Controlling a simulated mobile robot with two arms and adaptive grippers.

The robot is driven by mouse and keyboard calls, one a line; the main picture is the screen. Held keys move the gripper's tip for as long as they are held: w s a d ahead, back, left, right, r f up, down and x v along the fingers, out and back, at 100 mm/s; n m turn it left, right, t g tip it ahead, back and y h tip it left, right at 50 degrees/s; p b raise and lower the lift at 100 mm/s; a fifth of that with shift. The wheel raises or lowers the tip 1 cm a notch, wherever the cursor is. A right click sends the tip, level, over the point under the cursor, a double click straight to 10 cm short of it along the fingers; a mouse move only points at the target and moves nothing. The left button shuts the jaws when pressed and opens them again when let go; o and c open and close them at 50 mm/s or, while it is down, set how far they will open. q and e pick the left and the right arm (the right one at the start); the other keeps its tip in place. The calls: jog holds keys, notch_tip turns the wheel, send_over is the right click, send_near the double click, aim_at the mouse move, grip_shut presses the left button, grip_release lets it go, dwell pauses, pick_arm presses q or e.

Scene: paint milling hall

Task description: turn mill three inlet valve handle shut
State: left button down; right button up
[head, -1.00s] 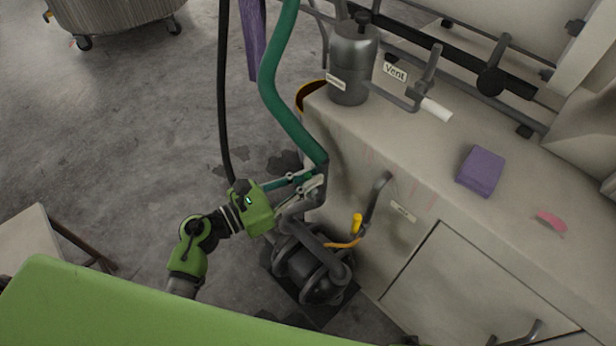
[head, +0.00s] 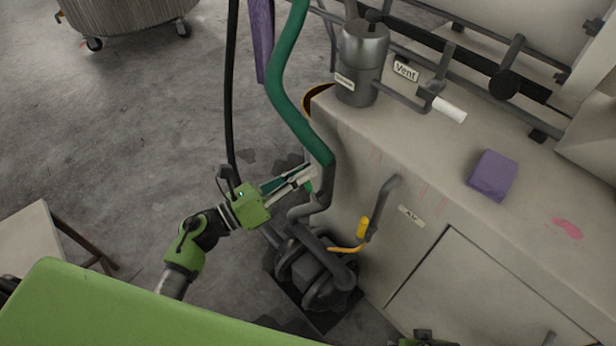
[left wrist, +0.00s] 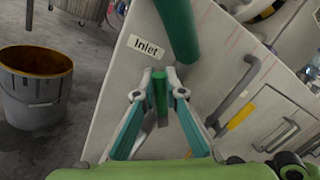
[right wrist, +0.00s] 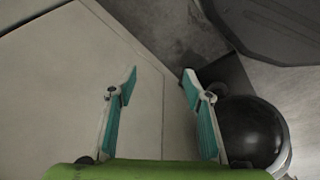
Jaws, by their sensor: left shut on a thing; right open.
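The inlet valve handle is a short green grip (left wrist: 159,92) in the left wrist view, below a green hose and the label "Inlet" (left wrist: 146,47). In the head view a small bit of the green handle (head: 310,186) shows past my fingertips, beside the grey pipe under the hose. My left gripper (left wrist: 160,88) is shut on the handle, with a finger on either side; it also shows in the head view (head: 306,177). The valve body is mostly hidden behind the fingers. My right gripper (right wrist: 160,84) is open and empty near pale panels.
A dark pump (head: 315,275) stands on the floor below my left gripper. A yellow-gripped handle (head: 363,228) by the "Air" label is close on the right. A green hose (head: 290,100) and a black hose (head: 230,90) hang nearby. A purple block (head: 493,175) lies on the cabinet top.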

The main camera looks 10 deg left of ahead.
pick_arm(q)
notch_tip(320, 180, down, 6)
jog(key=w+a+n+t+y+b, duration=0.1)
jog(key=a+n+t+y, duration=0.1)
jog(key=n, duration=1.1)
jog(key=shift+w+a+n+t+b, duration=0.3)
jog(key=shift+w+a+n+t, duration=0.1)
jog(key=shift+t, duration=0.1)
pick_arm(e)
notch_tip(320, 180, up, 6)
jog(key=w, duration=0.1)
pick_arm(q)
jog(key=shift+f, duration=0.1)
jog(key=c, duration=2.1)
grip_release()
jog(key=v, duration=1.2)
jog(key=shift+a, duration=0.1)
